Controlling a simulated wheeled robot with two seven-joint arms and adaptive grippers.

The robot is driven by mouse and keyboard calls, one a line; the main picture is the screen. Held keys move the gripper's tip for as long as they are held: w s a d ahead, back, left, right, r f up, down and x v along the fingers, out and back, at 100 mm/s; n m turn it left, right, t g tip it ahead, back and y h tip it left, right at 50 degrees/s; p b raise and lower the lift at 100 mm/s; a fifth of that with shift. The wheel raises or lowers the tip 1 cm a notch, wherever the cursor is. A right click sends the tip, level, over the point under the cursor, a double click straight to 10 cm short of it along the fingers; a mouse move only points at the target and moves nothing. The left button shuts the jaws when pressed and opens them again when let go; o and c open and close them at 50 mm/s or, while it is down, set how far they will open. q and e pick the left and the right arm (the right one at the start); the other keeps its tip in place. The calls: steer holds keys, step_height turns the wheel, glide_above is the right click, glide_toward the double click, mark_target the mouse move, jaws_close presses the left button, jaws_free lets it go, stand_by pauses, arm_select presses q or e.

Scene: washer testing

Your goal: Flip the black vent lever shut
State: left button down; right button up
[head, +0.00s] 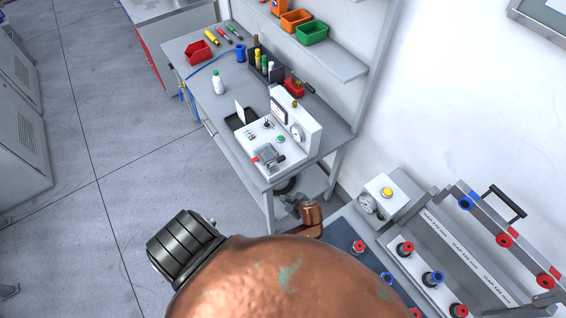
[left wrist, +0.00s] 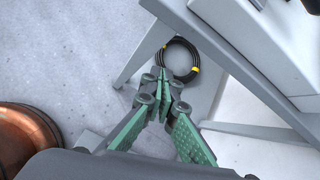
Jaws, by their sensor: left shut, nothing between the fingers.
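A white test fixture (head: 262,144) stands on the near end of the grey workbench in the head view, with a gauge box (head: 297,128) behind it. A small black part (head: 266,124) sticks up from the fixture's top; it may be the vent lever, but it is too small to tell its position. A grey clamp-like block with a red end (head: 268,156) sits at the front. My left gripper (left wrist: 168,88) has green-padded fingers with their tips together and holds nothing. It is below and in front of the bench, apart from the fixture. My right gripper is not in view.
A black cable coil with yellow bands (left wrist: 180,60) lies beneath the bench, beside the bench leg. A white bottle (head: 218,83), a red bin (head: 198,52) and a black tray (head: 241,118) are on the bench. Another panel with red and blue fittings (head: 433,278) stands at right.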

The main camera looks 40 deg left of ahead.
mark_target(283, 170)
arm_select(q)
steer(key=w+r+m+t+y+p, duration=0.1)
steer(key=w+r+m+y, duration=0.2)
steer(key=r, duration=1.1)
steer(key=w+m, duration=0.1)
steer(key=w, duration=0.2)
steer(key=shift+d+y+p, duration=0.25)
steer(key=shift+y+p, duration=0.05)
steer(key=shift+y, duration=0.1)
steer(key=shift+a, duration=0.1)
steer(key=x, duration=0.9)
steer(key=shift+w+a+f+p, duration=0.1)
steer(key=shift+a+f+p, duration=0.2)
steer(key=shift+p, duration=0.05)
